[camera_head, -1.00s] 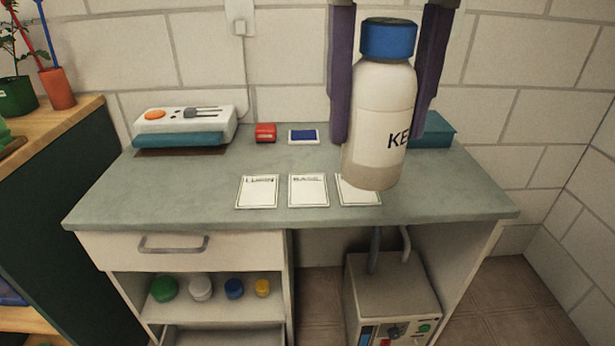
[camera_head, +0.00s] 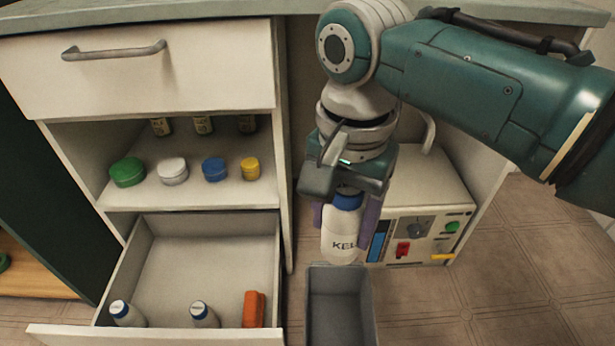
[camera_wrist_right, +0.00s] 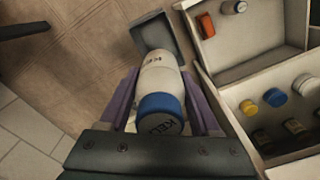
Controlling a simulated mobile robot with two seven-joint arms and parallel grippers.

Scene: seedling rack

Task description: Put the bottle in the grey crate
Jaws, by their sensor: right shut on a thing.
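The bottle (camera_head: 341,240) is white with a blue cap and dark lettering that begins "KEL". My right gripper (camera_head: 346,214) is shut on it, with a purple finger on either side, and holds it upright. In the head view the bottle shows just above and behind the far rim of the grey crate (camera_head: 366,300), which stands empty on the floor. In the right wrist view the bottle (camera_wrist_right: 160,88) lies between the purple fingers, and the crate (camera_wrist_right: 178,42) shows beyond its base. My left gripper is not in view.
An open drawer (camera_head: 262,262) left of the crate holds two blue-capped bottles and an orange object (camera_head: 254,309). A shelf (camera_head: 190,193) above holds several coloured lids. A machine (camera_head: 425,235) with buttons stands behind and right. Tiled floor (camera_head: 480,300) is clear at right.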

